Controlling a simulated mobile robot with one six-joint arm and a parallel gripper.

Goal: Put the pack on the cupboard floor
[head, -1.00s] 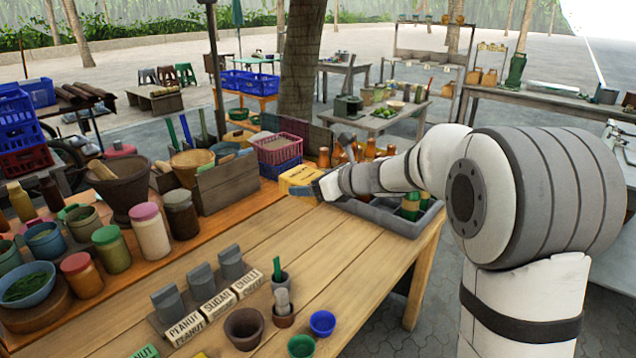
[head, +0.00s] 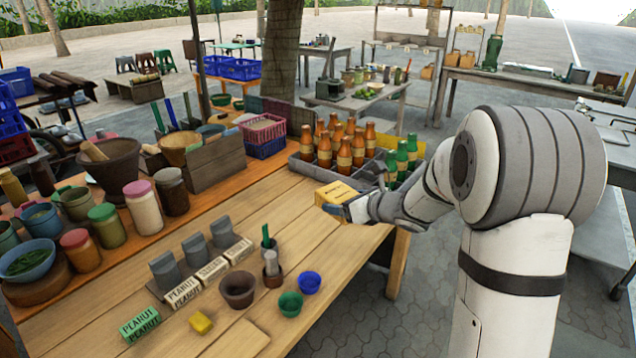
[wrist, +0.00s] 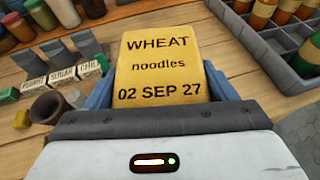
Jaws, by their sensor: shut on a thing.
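The pack (head: 336,194) is a yellow block. In the wrist view the pack (wrist: 160,62) shows black print reading WHEAT noodles 02 SEP 27. My gripper (wrist: 160,92) is shut on it, with a blue-grey finger on each side. In the head view my gripper (head: 343,209) holds the pack over the right part of the wooden table, in front of the bottle tray. Whether the pack touches the table is unclear. I cannot make out a cupboard in either view.
A grey tray (head: 305,172) of orange and green bottles stands just behind the pack. Label blocks (head: 210,269), small bowls (head: 238,290) and a small yellow block (head: 200,322) lie to the left and front. Jars and a mortar (head: 112,178) crowd the left. Table in between is bare.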

